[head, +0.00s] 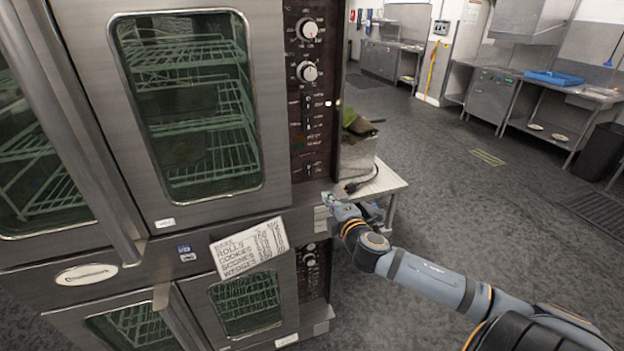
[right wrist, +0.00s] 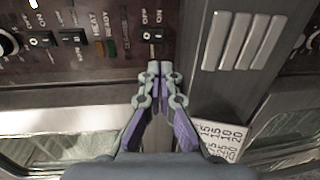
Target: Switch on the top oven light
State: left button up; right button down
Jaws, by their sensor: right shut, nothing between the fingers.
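The top oven (head: 190,105) has a dark control panel (head: 298,140) on its right side, with knobs and several small switches. My right gripper (head: 328,198) is in front of the oven, near the panel's lower end. In the right wrist view the right gripper (right wrist: 155,67) is shut and empty, its fingertips close to a black switch (right wrist: 151,45) labelled OFF and ON. I cannot tell whether they touch it. Two more switches (right wrist: 55,39) sit farther left there, near HEAT and READY labels. I cannot read which switch is the light. My left gripper is out of view.
A paper sign (head: 250,246) hangs between the top oven and the lower oven (head: 245,305). Pale vent slots (right wrist: 245,42) lie right of the switch in the right wrist view. A small side table (head: 385,182) stands beside the oven.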

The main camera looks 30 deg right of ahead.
aim_at(309, 175)
jog(key=p+x, duration=0.3)
jog(key=x, duration=0.9)
jog(key=shift+w, duration=0.25)
jog(key=shift+w+f+p, duration=0.1)
jog(key=shift+w+p, duration=0.2)
jog(key=shift+w, duration=0.15)
jog(key=shift+f, duration=0.1)
